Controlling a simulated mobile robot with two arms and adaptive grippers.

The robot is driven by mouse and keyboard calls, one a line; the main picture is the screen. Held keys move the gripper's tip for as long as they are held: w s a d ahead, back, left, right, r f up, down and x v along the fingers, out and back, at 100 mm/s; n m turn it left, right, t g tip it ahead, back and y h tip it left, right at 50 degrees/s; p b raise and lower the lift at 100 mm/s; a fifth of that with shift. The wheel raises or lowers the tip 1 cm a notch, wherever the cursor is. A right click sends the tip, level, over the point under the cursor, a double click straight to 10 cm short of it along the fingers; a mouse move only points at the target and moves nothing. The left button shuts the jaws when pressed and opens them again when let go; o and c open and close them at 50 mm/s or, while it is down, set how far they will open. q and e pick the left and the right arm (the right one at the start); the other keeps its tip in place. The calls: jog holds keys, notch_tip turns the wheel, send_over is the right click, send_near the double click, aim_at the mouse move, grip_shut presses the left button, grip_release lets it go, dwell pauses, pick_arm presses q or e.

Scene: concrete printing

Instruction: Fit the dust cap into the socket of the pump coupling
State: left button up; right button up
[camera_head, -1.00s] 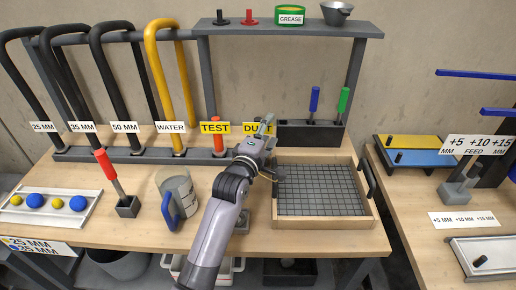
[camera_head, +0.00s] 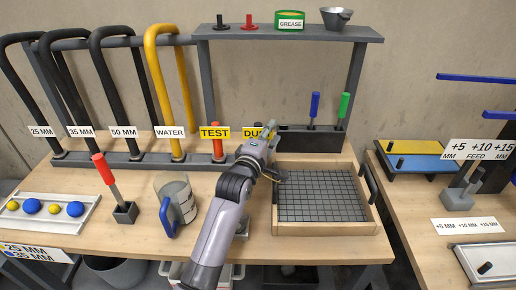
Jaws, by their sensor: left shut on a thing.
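My left gripper (camera_head: 268,137) reaches over the bench to the rack's right end, at the yellow DUST label (camera_head: 254,132), which it partly covers. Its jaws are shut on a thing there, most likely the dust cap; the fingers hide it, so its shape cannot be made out. I cannot make out the pump coupling or its socket. A grey block (camera_head: 242,222) shows partly beside my forearm, too covered to identify. A red-topped piece (camera_head: 217,142) stands at the TEST label (camera_head: 214,132). My right gripper is not in view.
A wooden tray with a grid (camera_head: 325,228) lies right of my gripper, with a dark holder (camera_head: 300,142) of blue and green tools behind it. A jug (camera_head: 174,205) and red-handled tool (camera_head: 106,172) stand left. Thick hoses (camera_head: 160,95) rise behind; a shelf (camera_head: 300,33) spans above.

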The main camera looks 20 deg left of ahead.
pick_arm(q)
grip_shut()
jog(key=shift+r, duration=0.1)
